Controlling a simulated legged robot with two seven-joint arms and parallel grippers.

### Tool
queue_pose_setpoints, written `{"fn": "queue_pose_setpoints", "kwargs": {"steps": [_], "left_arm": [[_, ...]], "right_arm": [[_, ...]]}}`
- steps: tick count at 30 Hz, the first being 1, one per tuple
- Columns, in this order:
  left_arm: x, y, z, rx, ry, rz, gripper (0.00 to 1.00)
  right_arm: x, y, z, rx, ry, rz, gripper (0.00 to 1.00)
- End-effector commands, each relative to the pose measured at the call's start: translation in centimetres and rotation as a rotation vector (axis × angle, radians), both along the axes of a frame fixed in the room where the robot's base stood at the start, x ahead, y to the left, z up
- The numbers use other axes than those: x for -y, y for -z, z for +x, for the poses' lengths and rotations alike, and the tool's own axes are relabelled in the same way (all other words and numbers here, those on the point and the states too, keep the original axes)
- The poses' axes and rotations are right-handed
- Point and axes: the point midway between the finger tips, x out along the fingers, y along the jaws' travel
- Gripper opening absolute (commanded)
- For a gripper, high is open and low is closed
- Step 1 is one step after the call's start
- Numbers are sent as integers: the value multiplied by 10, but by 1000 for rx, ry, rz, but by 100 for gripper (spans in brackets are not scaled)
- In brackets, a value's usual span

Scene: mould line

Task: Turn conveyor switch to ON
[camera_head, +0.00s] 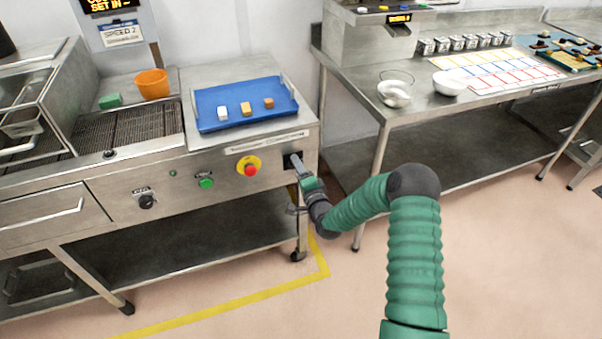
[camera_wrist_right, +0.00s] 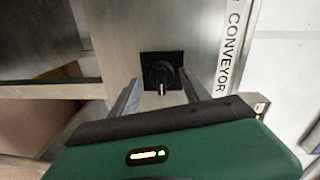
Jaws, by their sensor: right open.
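The conveyor switch is a black rotary knob (camera_wrist_right: 161,75) on a dark square plate, set in the steel front panel. A white strip reading CONVEYOR (camera_wrist_right: 232,45) runs beside it in the right wrist view. My right gripper (camera_wrist_right: 160,80) is open, with one finger on each side of the knob; I cannot tell whether they touch it. In the head view the gripper (camera_head: 297,163) is at the right end of the panel and largely hides the switch's dark plate (camera_head: 287,162). My left gripper is not in view.
On the panel are a red stop button (camera_head: 250,169) on yellow, a green button (camera_head: 206,182) and a black knob (camera_head: 147,201). A blue tray (camera_head: 245,118) with small blocks and an orange cup (camera_head: 152,84) stand above. A steel table (camera_head: 440,120) stands right.

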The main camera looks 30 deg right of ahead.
Motion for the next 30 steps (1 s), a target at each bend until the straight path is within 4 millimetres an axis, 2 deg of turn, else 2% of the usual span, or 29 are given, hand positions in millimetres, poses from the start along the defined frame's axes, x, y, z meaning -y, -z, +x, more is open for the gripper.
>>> {"fn": "queue_pose_setpoints", "kwargs": {"steps": [5, 15, 19, 24, 30], "left_arm": [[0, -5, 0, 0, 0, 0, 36], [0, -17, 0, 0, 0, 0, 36], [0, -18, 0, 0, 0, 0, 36], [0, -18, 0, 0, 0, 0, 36], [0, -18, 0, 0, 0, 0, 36]], "right_arm": [[-5, -3, -21, -2, -1, 2, 55], [-25, -6, -117, -5, 2, 5, 55], [-32, -7, -145, -6, 2, 5, 55], [-36, -8, -162, -3, 2, 5, 55], [-36, -8, -163, -2, 2, 3, 55]]}}
